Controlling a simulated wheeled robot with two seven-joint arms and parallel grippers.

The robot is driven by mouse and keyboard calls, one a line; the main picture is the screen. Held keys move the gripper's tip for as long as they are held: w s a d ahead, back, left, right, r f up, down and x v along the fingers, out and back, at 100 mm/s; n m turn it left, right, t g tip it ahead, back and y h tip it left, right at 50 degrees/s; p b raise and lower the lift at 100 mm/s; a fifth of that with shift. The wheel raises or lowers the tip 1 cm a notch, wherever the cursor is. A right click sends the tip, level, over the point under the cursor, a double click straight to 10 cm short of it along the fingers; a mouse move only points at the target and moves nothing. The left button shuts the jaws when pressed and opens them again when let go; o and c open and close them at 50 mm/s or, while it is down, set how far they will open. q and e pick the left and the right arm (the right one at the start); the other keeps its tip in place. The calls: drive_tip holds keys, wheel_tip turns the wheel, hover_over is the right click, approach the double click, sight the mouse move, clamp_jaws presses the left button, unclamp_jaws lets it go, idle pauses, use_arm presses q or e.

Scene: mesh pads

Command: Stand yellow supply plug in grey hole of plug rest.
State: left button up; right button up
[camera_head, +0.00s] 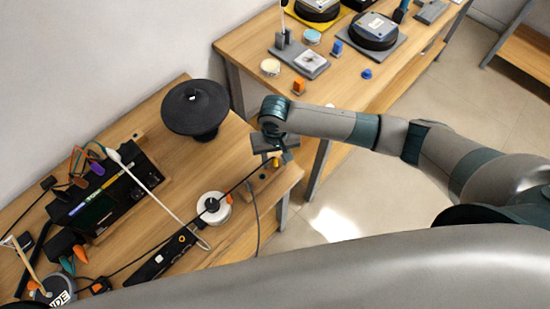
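The yellow supply plug (276,163) shows as a small yellow piece at the right end of the wooden table, directly below my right gripper. My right gripper (279,156) points down over it, and its dark body hides the plug's top. The fingertips are too small and covered to tell whether they grip the plug. A small wooden block (266,187), which looks like the plug rest, lies under the plug near the table edge. I cannot make out its grey hole, or whether the plug stands in it. My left gripper is not in view.
A black cable crosses the table from near the plug, past a white round device (214,208) and a black power strip (165,258). A black round stand (195,107) is behind. A black rack (115,190) stands left. A second table (340,88) holds pads and devices.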

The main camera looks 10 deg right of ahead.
drive_tip(key=shift+r, duration=0.1)
wheel_tip(320, 180, up, 17)
drive_tip(key=b, duration=0.4)
drive_tip(key=shift+r, duration=0.15)
idle(1.1)
